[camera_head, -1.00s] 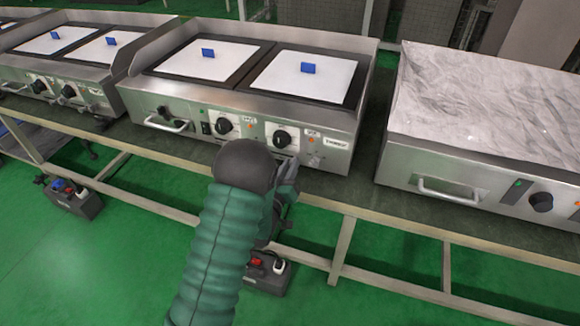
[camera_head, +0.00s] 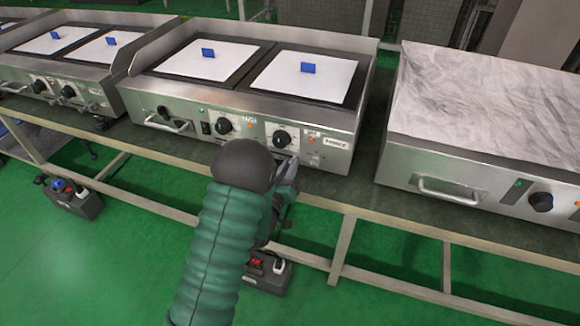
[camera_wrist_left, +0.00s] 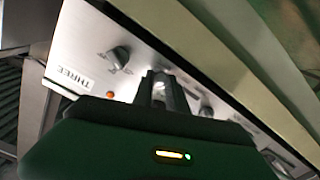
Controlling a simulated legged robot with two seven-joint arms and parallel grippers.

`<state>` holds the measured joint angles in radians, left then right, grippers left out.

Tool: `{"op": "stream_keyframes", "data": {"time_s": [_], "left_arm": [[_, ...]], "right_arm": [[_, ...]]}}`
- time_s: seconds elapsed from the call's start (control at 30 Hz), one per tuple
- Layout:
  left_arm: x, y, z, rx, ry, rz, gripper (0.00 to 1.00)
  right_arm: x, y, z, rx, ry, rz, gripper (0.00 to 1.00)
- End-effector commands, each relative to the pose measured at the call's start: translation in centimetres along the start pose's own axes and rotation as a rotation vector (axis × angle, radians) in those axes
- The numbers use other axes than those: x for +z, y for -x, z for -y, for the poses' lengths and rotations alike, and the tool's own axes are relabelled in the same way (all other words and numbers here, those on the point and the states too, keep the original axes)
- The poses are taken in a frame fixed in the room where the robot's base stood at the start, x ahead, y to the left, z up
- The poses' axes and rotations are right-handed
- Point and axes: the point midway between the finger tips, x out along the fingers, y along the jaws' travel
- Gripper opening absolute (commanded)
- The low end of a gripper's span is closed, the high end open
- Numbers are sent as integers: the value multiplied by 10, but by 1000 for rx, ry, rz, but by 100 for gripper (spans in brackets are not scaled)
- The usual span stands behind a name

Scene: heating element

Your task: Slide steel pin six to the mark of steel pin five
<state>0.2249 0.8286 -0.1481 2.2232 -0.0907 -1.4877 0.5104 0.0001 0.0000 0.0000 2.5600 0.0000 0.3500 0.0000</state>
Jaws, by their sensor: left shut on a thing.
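My left gripper (camera_head: 286,172) is at the front panel of the middle griddle (camera_head: 325,160), just below its right dark knob (camera_head: 282,138). In the left wrist view my left gripper (camera_wrist_left: 160,86) has its fingers close together against the steel panel, between two knobs. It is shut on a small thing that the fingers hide. I cannot make out steel pin six, steel pin five or a mark by name. A label reading THREE (camera_wrist_left: 73,74) is on the panel in the wrist view. My right gripper is not in view.
White sheets with blue tabs (camera_head: 308,68) lie on the griddle top. The bench rail (camera_head: 400,230) runs along the front. A black box with switches (camera_head: 265,272) is below.

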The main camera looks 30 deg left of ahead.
Motion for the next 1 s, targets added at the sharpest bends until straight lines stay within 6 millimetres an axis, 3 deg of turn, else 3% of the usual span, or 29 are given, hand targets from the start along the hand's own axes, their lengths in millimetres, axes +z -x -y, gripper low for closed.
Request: {"op": "stream_keyframes", "data": {"time_s": [0.2,0.53,0.57,0.7,1.0], "left_arm": [[-12,0,32,-7,-1,0,0],[-13,1,36,-4,-1,3,0],[-13,1,36,-4,-1,3,20],[-14,0,36,-3,-1,2,39],[-14,0,35,-2,-1,1,40]], "right_arm": [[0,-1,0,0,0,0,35],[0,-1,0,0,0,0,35],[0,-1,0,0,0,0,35],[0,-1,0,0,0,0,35],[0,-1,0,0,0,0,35]]}}
